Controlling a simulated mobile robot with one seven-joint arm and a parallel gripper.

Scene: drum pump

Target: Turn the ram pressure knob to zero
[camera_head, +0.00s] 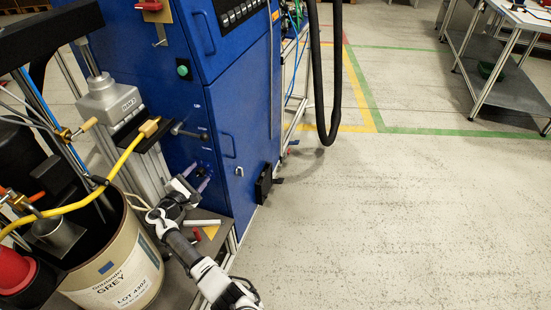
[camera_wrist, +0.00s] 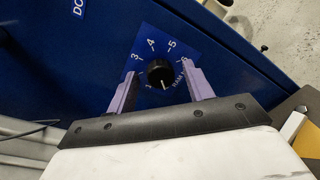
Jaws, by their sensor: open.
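The ram pressure knob (camera_wrist: 159,73) is black and round, on a blue dial plate with white numbers; 3, 4 and 5 are readable. A short pale mark on the knob points down in the wrist view, toward the gripper's palm side. Part of the label and some numbers are hidden or too small to read. My gripper (camera_wrist: 160,76) is open, one purple finger on each side of the knob, with a visible gap on both sides. In the head view my gripper (camera_head: 196,177) is at the lower front of the blue cabinet (camera_head: 240,130), where the knob is hard to make out.
A drum labelled GREY (camera_head: 125,265) stands at the left, with a yellow hose (camera_head: 75,207) above it. A lever (camera_head: 188,132) and a green button (camera_head: 183,70) are on the cabinet above my gripper.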

